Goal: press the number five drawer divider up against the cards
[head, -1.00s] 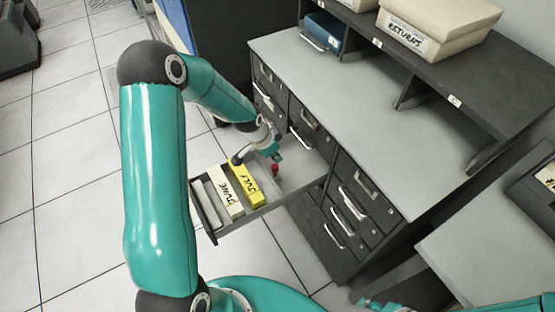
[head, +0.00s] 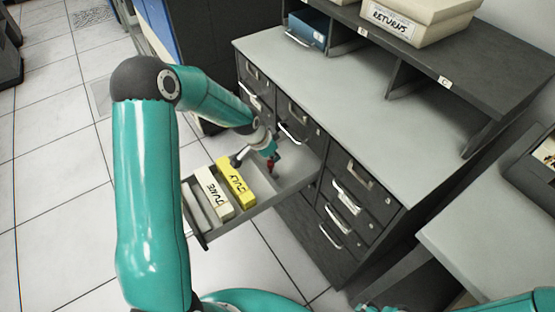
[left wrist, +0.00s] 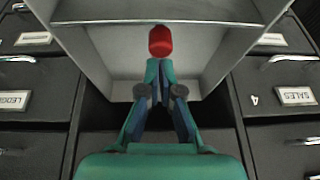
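The open drawer (head: 241,221) of the dark cabinet holds the card blocks JUNE (head: 213,192) and yellow JULY (head: 236,181) towards its front. My left gripper (head: 271,158) is low over the bare part of the drawer, behind JULY. Its fingers (left wrist: 158,66) are together, with a red piece (head: 270,168) at the tips; it also shows in the left wrist view (left wrist: 160,41). Whether this piece belongs to the divider, I cannot tell. My right gripper (head: 368,307) barely shows at the bottom edge.
The grey cabinet top (head: 330,100) is clear beside the drawer. A shelf above holds a RETURNS box (head: 420,20) and a blue tray (head: 308,29). Closed drawers with handles flank the open one. Another grey desk (head: 480,240) stands at right.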

